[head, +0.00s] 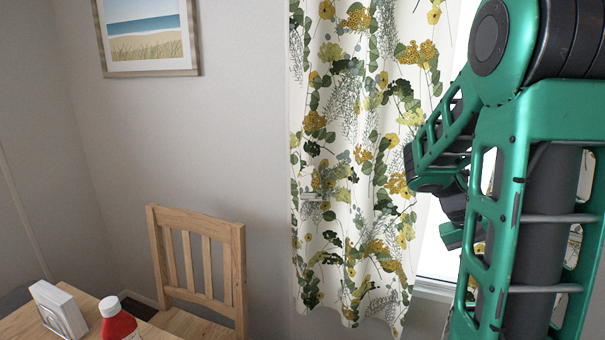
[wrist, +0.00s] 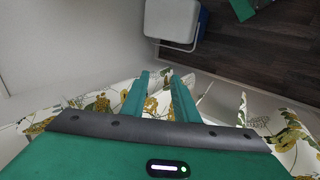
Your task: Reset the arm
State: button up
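My green arm rises along the right side of the head view and is folded at a joint near the top. Its forward link slopes down and left in front of the curtain (head: 350,150). My gripper (wrist: 161,78) shows in the wrist view with its two green fingers apart and nothing between them. The curtain shows behind and around the fingers; I cannot tell whether they touch it. In the head view the gripper is mostly hidden behind my arm.
A wooden chair (head: 204,268) stands by the wall. A table corner (head: 25,326) at lower left bears a white box (head: 58,311) and a red bottle (head: 118,325). A framed beach picture (head: 147,36) hangs above. In the wrist view a pale box-like object (wrist: 172,20) stands on dark floor (wrist: 245,55).

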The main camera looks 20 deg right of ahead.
jog(key=s+a+n+t+y, duration=0.1)
jog(key=s+a+t+y, duration=0.1)
jog(key=a, duration=0.9)
jog(key=s+a+n+t+y, duration=0.1)
jog(key=s+a+t+y, duration=0.1)
jog(key=a, duration=0.8)
jog(key=shift+a+r+y, duration=0.35)
jog(key=shift+a+y, duration=0.05)
jog(key=shift+y, duration=0.3)
jog(key=shift+w, duration=0.1)
jog(key=shift+w+f, duration=0.25)
jog(key=shift+w, duration=0.25)
